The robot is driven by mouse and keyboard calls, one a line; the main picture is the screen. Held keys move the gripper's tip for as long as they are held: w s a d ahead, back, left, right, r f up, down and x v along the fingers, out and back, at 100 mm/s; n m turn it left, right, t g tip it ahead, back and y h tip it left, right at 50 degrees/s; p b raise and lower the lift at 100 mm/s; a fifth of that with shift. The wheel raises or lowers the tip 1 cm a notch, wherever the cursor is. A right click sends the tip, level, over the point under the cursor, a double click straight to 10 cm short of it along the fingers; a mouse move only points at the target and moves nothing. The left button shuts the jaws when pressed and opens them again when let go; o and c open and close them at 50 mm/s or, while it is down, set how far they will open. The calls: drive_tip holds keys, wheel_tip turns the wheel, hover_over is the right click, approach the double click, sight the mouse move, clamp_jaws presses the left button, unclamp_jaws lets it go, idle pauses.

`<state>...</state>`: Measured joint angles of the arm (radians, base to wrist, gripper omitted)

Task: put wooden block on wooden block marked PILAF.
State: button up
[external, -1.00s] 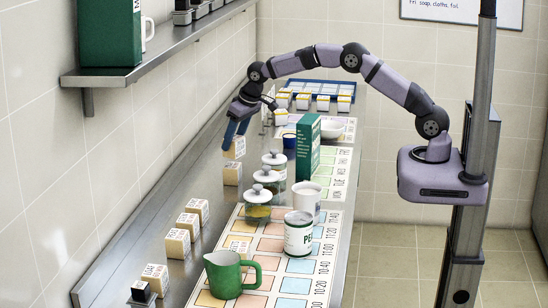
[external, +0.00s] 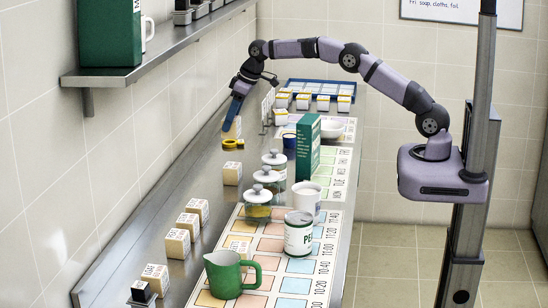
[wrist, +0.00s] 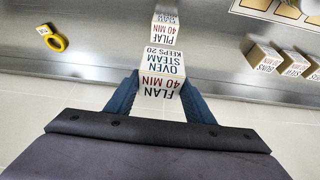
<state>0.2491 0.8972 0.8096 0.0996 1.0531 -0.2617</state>
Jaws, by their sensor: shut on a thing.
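My gripper (external: 231,118) is shut on a pale wooden block (external: 233,128). In the wrist view my gripper's blue fingers (wrist: 162,92) grip its two sides, and the held block (wrist: 163,66) reads FLAN, 40 MIN, OVEN STEAM, KEEPS 20. The block marked PILAF (wrist: 165,28) stands on the steel counter just beyond the held block in that view, apart from it and partly hidden. In the external view the PILAF block (external: 232,173) stands alone, lower in the picture than the held block, which appears raised above the counter.
A yellow tape roll (external: 233,143) lies on the counter near the PILAF block. Glass jars (external: 265,187) stand to its right. More wooden blocks (external: 188,225) stand nearer the camera, along the wall side. A shelf (external: 165,50) overhangs the wall on the left.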

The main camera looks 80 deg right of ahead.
drive_tip(key=p, duration=0.3)
hover_over(232, 165)
drive_tip(key=shift+a+f, duration=0.1)
drive_tip(key=shift+f, duration=4.85)
drive_tip(key=shift+f, duration=0.2)
drive_tip(key=o, duration=1.1)
drive_tip(key=shift+s, duration=0.1)
drive_tip(key=shift+o, duration=0.2)
drive_tip(key=shift+r, duration=0.1)
